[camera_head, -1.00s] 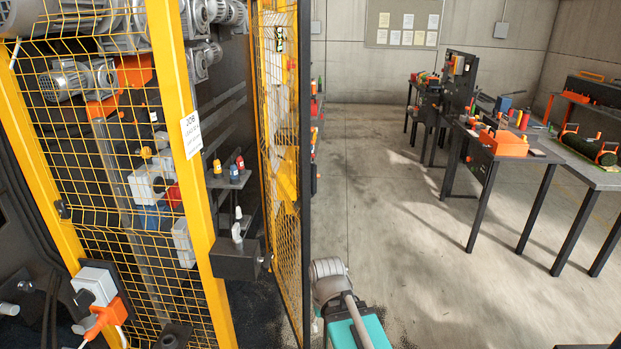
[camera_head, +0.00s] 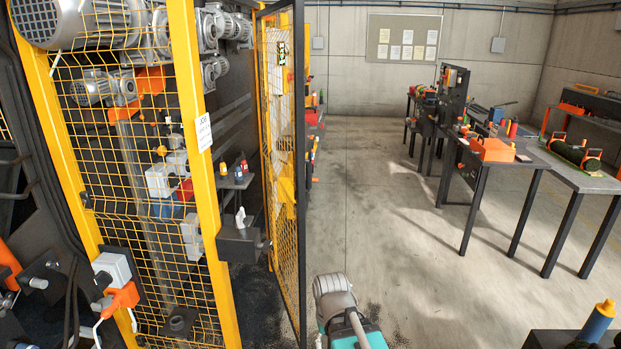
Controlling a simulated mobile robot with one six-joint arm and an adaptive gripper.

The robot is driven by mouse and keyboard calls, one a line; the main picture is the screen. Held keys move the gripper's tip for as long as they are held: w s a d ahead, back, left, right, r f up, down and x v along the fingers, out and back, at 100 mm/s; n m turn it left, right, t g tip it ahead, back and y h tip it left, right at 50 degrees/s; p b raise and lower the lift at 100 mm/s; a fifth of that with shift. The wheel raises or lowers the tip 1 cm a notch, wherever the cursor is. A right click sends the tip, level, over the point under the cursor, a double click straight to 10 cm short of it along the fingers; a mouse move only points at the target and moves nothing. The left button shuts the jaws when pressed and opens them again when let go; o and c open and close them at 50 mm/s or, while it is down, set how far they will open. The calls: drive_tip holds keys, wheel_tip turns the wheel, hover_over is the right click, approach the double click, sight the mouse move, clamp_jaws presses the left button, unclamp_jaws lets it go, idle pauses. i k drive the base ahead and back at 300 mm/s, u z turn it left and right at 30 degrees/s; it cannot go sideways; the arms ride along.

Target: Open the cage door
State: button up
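The cage door (camera_head: 284,180) is a yellow mesh panel with a dark frame. It stands swung open, seen nearly edge-on, left of the middle. A gap separates it from the yellow cage post (camera_head: 201,170) on its left, and the cage interior shows through the gap. A grey and teal part of my arm shows at the bottom middle, just right of the door's lower near edge. I cannot tell whether it touches the door. My gripper is not in view.
A dark latch box (camera_head: 241,243) sits beside the post at the opening. Open concrete floor (camera_head: 390,220) lies right of the door. Workbenches with an orange bin (camera_head: 492,149) stand further right.

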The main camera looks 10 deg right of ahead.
sight(299, 159)
drive_tip(key=z, duration=0.4)
drive_tip(key=i, duration=1.2)
drive_tip(key=z, duration=0.15)
